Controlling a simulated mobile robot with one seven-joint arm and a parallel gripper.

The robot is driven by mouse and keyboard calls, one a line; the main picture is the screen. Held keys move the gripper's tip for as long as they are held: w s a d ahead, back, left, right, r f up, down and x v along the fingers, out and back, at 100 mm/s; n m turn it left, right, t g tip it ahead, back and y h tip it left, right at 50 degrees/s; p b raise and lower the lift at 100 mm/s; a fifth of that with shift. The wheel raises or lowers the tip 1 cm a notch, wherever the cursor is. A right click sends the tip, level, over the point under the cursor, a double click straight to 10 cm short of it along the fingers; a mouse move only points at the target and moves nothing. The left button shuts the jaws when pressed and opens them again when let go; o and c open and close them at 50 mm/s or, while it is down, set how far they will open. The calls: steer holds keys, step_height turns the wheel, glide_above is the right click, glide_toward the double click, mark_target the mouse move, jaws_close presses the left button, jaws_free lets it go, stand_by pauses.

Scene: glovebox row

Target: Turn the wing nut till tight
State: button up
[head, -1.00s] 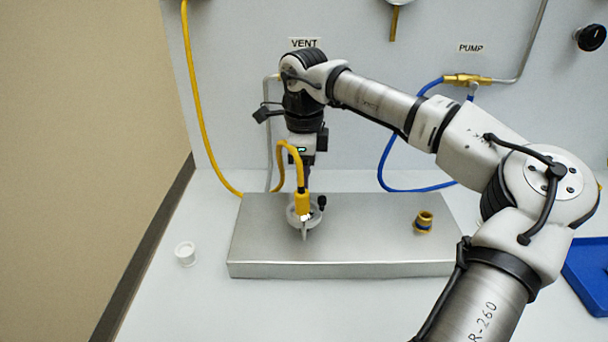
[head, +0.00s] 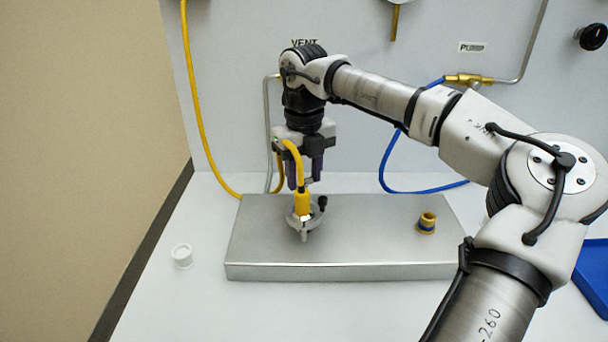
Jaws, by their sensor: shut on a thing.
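The pale ring clamp (head: 318,217) sits on the steel block, around the foot of a yellow hose fitting (head: 303,203). A small black knob (head: 322,202) stands at its right side, and a grey tab (head: 304,236) points to the front. My gripper (head: 305,184) points down just behind and above the clamp. Its purple fingers are on either side of a small pale part, partly hidden behind the yellow hose. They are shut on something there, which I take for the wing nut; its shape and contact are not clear.
The steel block (head: 375,240) has a brass fitting (head: 427,222) at its right. A white cap (head: 182,255) lies left on the pale bench. A blue tray (head: 591,276) is at the right edge. Yellow (head: 205,145) and blue (head: 386,160) hoses hang by the back panel.

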steer(key=m+b, duration=0.1)
steer(key=m, duration=0.5)
stand_by(0.5)
steer(key=o, duration=1)
steer(key=shift+r, duration=0.1)
step_height(320, 180, up, 14)
steer(key=shift+f+p, duration=0.15)
steer(key=shift+p, duration=0.2)
